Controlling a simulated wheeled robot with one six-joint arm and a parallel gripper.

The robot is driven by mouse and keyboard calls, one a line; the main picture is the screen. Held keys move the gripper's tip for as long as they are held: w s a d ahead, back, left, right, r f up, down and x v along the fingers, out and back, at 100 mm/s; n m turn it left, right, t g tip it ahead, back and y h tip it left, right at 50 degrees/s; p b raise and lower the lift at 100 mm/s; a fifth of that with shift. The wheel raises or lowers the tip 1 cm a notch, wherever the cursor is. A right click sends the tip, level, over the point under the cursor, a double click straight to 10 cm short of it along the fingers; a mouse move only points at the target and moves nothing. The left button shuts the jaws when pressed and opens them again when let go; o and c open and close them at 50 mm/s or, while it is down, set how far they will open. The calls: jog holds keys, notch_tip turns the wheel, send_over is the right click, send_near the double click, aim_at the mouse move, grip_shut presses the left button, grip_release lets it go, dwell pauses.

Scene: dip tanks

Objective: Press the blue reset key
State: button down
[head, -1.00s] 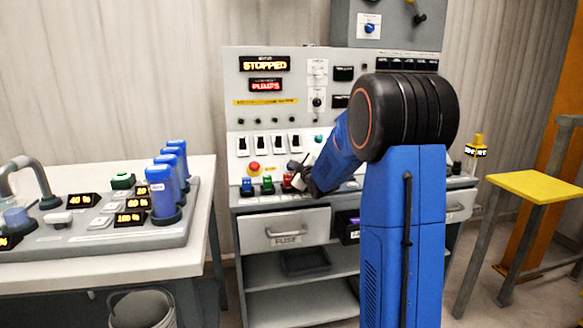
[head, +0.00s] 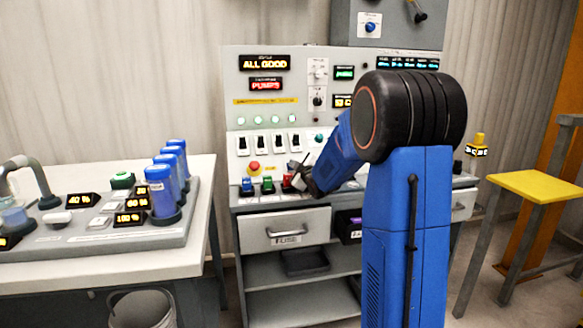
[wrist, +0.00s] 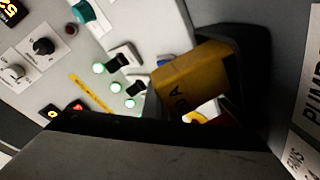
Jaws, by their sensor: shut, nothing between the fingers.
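The blue key (head: 247,186) stands at the left end of a short row on the panel's front ledge, with a green key (head: 267,184) and a red key (head: 288,182) to its right. My gripper (head: 298,176) is shut and empty. It is at the red key's right side in the head view, apart from the blue key; I cannot tell whether it touches the red one. In the wrist view a dark part and a yellow lettered block fill much of the picture, and the blue key cannot be made out for certain.
The upper display (head: 264,63) reads ALL GOOD, and the one below reads PUMPS. A red mushroom button (head: 254,168) sits just above the keys. A drawer (head: 285,229) lies below the ledge. A side table (head: 110,262) with blue cylinders stands left; a yellow stool (head: 537,185) stands right.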

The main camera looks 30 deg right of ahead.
jog(key=shift+a+f, duration=0.15)
jog(key=shift+a, duration=0.15)
jog(key=shift+s+r, duration=0.25)
jog(key=shift+r, duration=0.25)
jog(key=shift+s+a+r, duration=0.1)
jog(key=shift+s+r, duration=0.55)
jog(key=shift+r, duration=0.2)
jog(key=shift+s+a+r, duration=0.1)
jog(key=shift+s+r, duration=0.5)
jog(key=shift+r, duration=0.2)
jog(key=s+a+f+m+g, duration=0.3)
jog(key=s+a, duration=0.4)
jog(key=s, duration=0.9)
jog(key=s+a+f+m+g+y, duration=0.1)
jog(key=s+a+f+m+g, duration=0.2)
jog(key=s, duration=1.4)
jog(key=s+a+f+m+g+y, duration=0.1)
jog(key=s+a+f+g, duration=0.4)
jog(key=s+a, duration=0.6)
jog(key=s+f+m, duration=0.1)
jog(key=s+f, duration=0.1)
jog(key=s, duration=0.4)
jog(key=shift+s+a+m+g, duration=0.25)
jog(key=shift+a+m+g, duration=0.15)
